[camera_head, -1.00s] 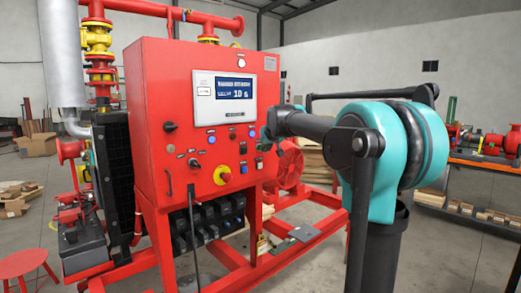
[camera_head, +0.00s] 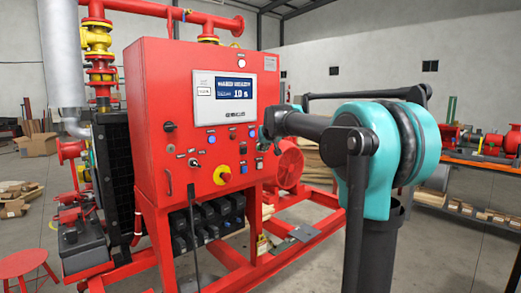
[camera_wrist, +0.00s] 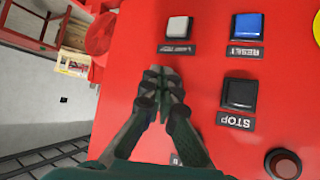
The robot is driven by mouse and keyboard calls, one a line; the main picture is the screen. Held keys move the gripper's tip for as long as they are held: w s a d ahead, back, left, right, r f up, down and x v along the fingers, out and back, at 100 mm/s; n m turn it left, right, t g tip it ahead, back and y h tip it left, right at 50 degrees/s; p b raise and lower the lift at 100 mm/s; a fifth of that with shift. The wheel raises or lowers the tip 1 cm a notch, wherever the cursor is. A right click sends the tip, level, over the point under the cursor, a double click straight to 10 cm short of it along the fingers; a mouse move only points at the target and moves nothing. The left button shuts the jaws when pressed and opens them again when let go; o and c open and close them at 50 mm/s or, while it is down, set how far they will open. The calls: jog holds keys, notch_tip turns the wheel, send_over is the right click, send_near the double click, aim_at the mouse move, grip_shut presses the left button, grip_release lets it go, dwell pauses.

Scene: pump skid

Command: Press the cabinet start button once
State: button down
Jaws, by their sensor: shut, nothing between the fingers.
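The red cabinet (camera_head: 150,105) stands left of my arm in the head view. In the wrist view its panel (camera_wrist: 125,50) carries a white button (camera_wrist: 178,27), a blue RESET button (camera_wrist: 246,26), a black STOP button (camera_wrist: 239,95) and a round dark red button (camera_wrist: 282,165). Their labels appear upside down. My gripper (camera_wrist: 162,75) is shut and empty in front of the panel, below the white button and left of STOP. A start button is not identifiable; my gripper hides part of the panel, where a label fragment shows (camera_wrist: 175,159). Contact cannot be told.
A lit display (camera_head: 235,89) and a yellow emergency-stop surround (camera_head: 228,178) are on the cabinet front. Red skid rails (camera_head: 285,255) run below. In the wrist view, the cabinet edge lies left of my gripper, with open floor (camera_wrist: 40,90) beyond.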

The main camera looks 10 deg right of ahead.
jog(key=shift+w+a, duration=0.15)
jog(key=shift+w, duration=0.05)
dwell(0.6)
jog(key=shift+s+d, duration=0.5)
jog(key=shift+s, duration=0.2)
jog(key=s+d, duration=0.1)
jog(key=s, duration=0.1)
jog(key=s+d, duration=0.2)
dwell(0.3)
dwell(0.5)
jog(key=s+d+f+g, duration=0.1)
jog(key=s+f+g, duration=0.2)
jog(key=s+f, duration=1.7)
jog(key=s+d+f+m+g+h, duration=0.1)
jog(key=s+d+f+g, duration=0.1)
jog(key=s+f, duration=1.7)
jog(key=shift+s+f+g, duration=0.35)
jog(key=shift+f+g, duration=0.2)
jog(key=shift+g, duration=0.25)
